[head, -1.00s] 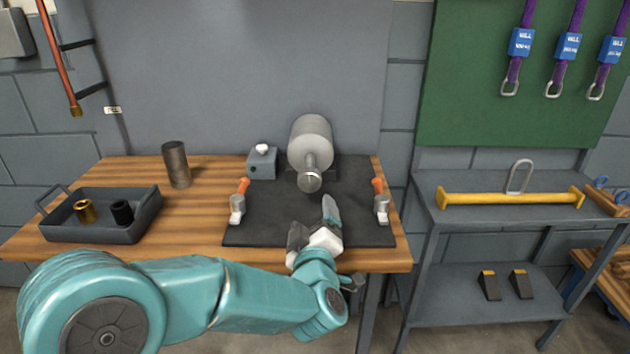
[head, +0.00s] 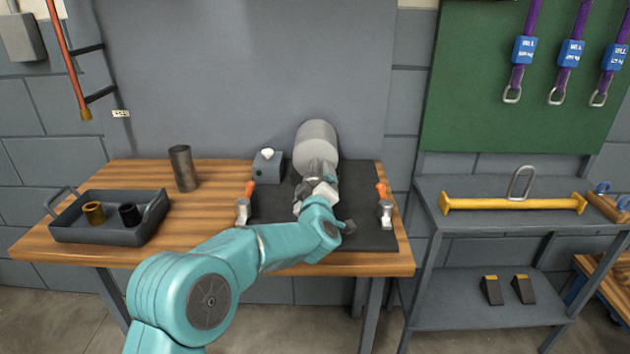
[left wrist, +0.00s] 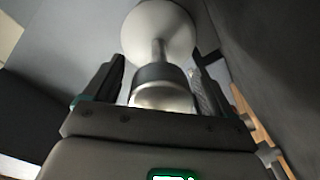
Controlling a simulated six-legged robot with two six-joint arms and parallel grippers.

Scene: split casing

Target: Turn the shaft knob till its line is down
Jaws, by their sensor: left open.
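The casing (head: 316,143) is a pale grey cylinder at the back of the dark mat. In the left wrist view, the casing (left wrist: 158,32) has a thin shaft leading to the shaft knob (left wrist: 161,88), a dark band with a bright metal end. My left gripper (head: 318,180) is in front of the casing and hides the knob in the head view. In the left wrist view, the fingers of the left gripper (left wrist: 158,82) are open, one on each side of the knob, with gaps visible. The knob's line cannot be made out. My right gripper is not in view.
Two orange-handled clamps, left (head: 245,203) and right (head: 384,206), stand at the sides of the dark mat (head: 372,235). A grey box with a white button (head: 268,165) is left of the casing. A metal cup (head: 183,168) and a tray (head: 108,237) with two bushings stand further left.

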